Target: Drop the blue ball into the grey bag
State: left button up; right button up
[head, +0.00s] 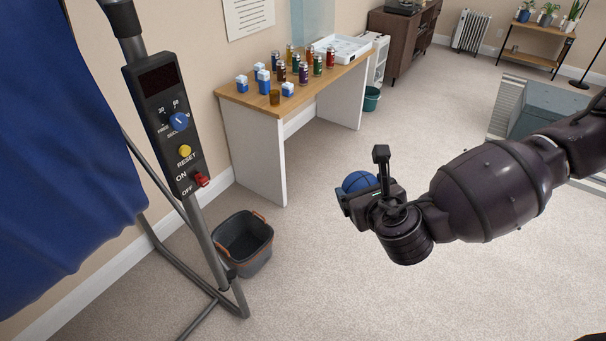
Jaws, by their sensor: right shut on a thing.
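The blue ball (357,181) is held in my right gripper (367,178), which is shut on it above the carpet in the middle of the head view. Part of the ball is hidden behind the gripper. A grey bag (243,243) with brown handles and an open top stands on the floor to the left of the gripper and lower in the picture. The ball is apart from the bag. My left gripper is not in view.
A metal stand with a control box (166,120) and a blue cloth (62,130) rises at the left, its tubes beside the bag. A wooden-topped table (232,92) with cans and small cartons stands behind. Carpet (310,270) between the bag and my right arm is clear.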

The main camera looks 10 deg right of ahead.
aim_at(250, 255)
jog(key=k+j+u, duration=0.1)
jog(key=k, duration=1.1)
jog(key=u, duration=1.15)
jog(key=i+l+u, duration=0.15)
jog(key=l+u, duration=0.1)
jog(key=l, duration=0.3)
jog(key=i+l, duration=0.15)
jog(key=l, duration=0.25)
jog(key=i+l, duration=0.15)
jog(key=l, duration=0.2)
jog(key=i+l, duration=0.1)
jog(key=l, duration=0.3)
jog(key=i+l, duration=0.15)
jog(key=l, duration=0.25)
jog(key=i+l, duration=0.15)
jog(key=l, duration=0.25)
jog(key=i+l, duration=0.15)
jog(key=l, duration=0.2)
jog(key=i+l, duration=0.15)
jog(key=l, duration=0.25)
